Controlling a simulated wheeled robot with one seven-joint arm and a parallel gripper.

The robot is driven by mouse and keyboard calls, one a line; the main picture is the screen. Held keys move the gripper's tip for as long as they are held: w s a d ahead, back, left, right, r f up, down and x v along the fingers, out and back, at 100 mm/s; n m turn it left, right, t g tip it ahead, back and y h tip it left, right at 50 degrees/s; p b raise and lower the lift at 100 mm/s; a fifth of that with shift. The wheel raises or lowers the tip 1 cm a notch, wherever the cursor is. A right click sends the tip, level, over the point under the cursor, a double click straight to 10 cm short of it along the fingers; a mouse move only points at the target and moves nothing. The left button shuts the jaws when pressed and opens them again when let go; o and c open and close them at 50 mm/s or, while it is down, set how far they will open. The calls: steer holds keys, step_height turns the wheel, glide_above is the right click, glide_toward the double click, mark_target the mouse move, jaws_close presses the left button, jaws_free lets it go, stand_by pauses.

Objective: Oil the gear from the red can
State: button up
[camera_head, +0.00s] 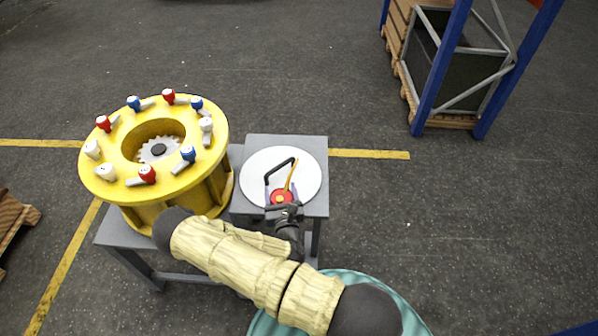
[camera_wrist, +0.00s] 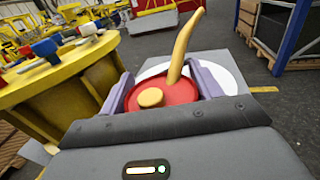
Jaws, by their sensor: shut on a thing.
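The red oil can (camera_head: 282,197) has a yellow spout and a black handle. It is at the front part of the round white plate (camera_head: 262,163) on the small grey table. My gripper (camera_head: 284,208) is shut on the red can; the wrist view shows the can (camera_wrist: 165,97) between the two purple-grey fingers, its spout pointing up and away. I cannot tell whether the can touches the plate. The toothed grey gear (camera_head: 158,150) sits inside the round opening of the yellow housing (camera_head: 91,180), left of my gripper.
Several red, blue and white handled knobs (camera_head: 147,174) stand around the top ring of the housing. A grey table (camera_head: 115,236) bears the housing. A blue rack (camera_head: 440,70) with a crate stands at the far right. The floor between is clear.

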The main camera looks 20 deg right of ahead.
steer(key=a+f+n+y, duration=0.1)
steer(key=s+a+f+n+y, duration=0.1)
steer(key=s+a+f+y, duration=0.1)
steer(key=f+y, duration=0.1)
steer(key=shift+s+a+n, duration=0.25)
steer(key=shift+a+n, duration=0.05)
steer(key=shift+n, duration=0.1)
step_height(320, 180, down, 8)
steer(key=b, duration=0.8)
steer(key=shift+f, duration=0.15)
steer(key=shift+w, duration=0.15)
